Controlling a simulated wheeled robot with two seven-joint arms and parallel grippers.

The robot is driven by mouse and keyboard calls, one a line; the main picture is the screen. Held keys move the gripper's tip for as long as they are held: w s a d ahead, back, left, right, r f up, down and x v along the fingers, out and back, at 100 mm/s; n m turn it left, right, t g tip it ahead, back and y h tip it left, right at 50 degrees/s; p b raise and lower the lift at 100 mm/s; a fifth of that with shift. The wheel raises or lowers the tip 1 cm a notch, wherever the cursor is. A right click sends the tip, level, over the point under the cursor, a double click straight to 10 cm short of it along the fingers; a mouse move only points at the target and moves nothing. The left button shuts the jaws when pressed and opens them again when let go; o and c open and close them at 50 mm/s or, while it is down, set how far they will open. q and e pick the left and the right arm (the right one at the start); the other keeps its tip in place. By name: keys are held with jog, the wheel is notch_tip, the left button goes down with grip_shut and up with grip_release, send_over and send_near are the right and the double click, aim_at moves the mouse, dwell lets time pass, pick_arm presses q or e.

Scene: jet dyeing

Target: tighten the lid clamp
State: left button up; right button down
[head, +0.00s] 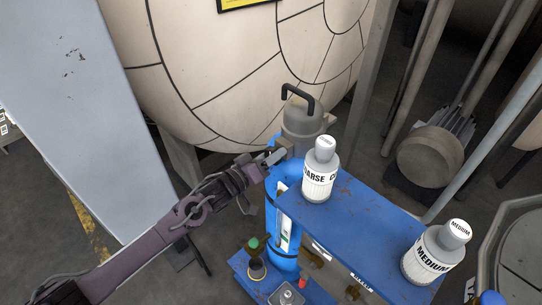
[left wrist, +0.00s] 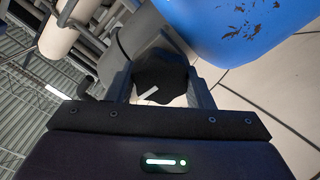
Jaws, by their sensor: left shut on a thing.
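A blue upright canister (head: 283,225) has a grey lid (head: 302,122) with a black bar handle (head: 298,97) on top. My left gripper (head: 272,158) is at the canister's upper left side, just below the lid. In the left wrist view, a dark lobed knob (left wrist: 160,72) with a white mark sits between the two fingers of my left gripper (left wrist: 162,92), which is shut on it. In the head view the knob is mostly hidden by the gripper. My right gripper is not in view.
A large cream vessel (head: 225,75) stands close behind. A green knob (head: 254,243) and a small red part (head: 302,284) are lower down.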

pick_arm(q)
jog(key=shift+f+m+b, duration=0.1)
jog(key=shift+m+b, duration=0.5)
jog(key=shift+m, duration=0.5)
jog(key=m+b, duration=0.2)
jog(key=m, duration=0.1)
jog(key=shift+m, duration=0.3)
jog(key=m+b, duration=0.2)
jog(key=m, duration=0.1)
jog(key=shift+m, duration=0.3)
jog(key=m+b, duration=0.2)
jog(key=shift+s+d+m, duration=0.1)
jog(key=shift+m, duration=0.3)
jog(key=m+b, duration=0.2)
jog(key=shift+m, duration=0.3)
jog(key=m+b, duration=0.3)
jog(key=shift+f+m, duration=0.15)
jog(key=shift+m, duration=0.25)
jog(key=shift+m+b, duration=1)
jog(key=shift+m, duration=0.2)
jog(key=shift+d+m+b, duration=0.1)
jog(key=shift+m+b, duration=0.85)
jog(key=shift+m, duration=0.15)
